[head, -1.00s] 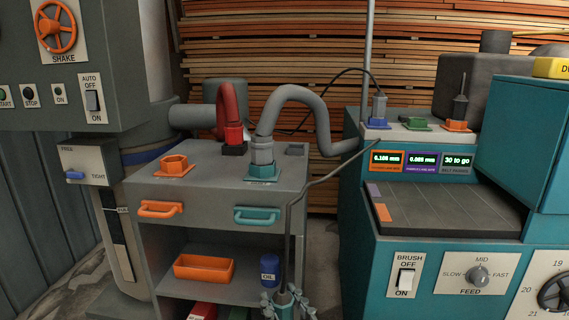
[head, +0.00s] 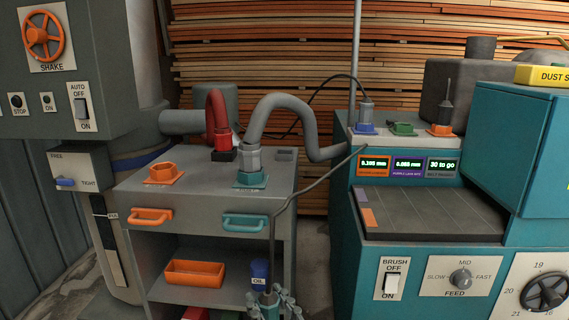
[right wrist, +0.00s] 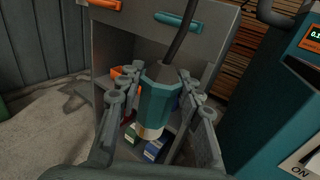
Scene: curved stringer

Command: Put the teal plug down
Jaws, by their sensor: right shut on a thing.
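The teal plug (right wrist: 157,100) is a faceted teal body with a pale lower end and a dark cable out of its top. My right gripper (right wrist: 155,78) is shut on it, one finger on each side. In the head view my right gripper (head: 271,303) is at the bottom edge, in front of the cart, and the plug is small and partly hidden between the fingers. The cable (head: 315,182) rises from it toward the teal machine (head: 345,240). My left gripper is not in view.
The grey cart (head: 212,185) has an orange socket (head: 163,173), a teal socket (head: 250,179) with a grey hose, and two drawer handles. Its shelf holds an orange tray (head: 194,273) and a blue oil can (head: 259,272). Blue, green and orange sockets top the teal machine.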

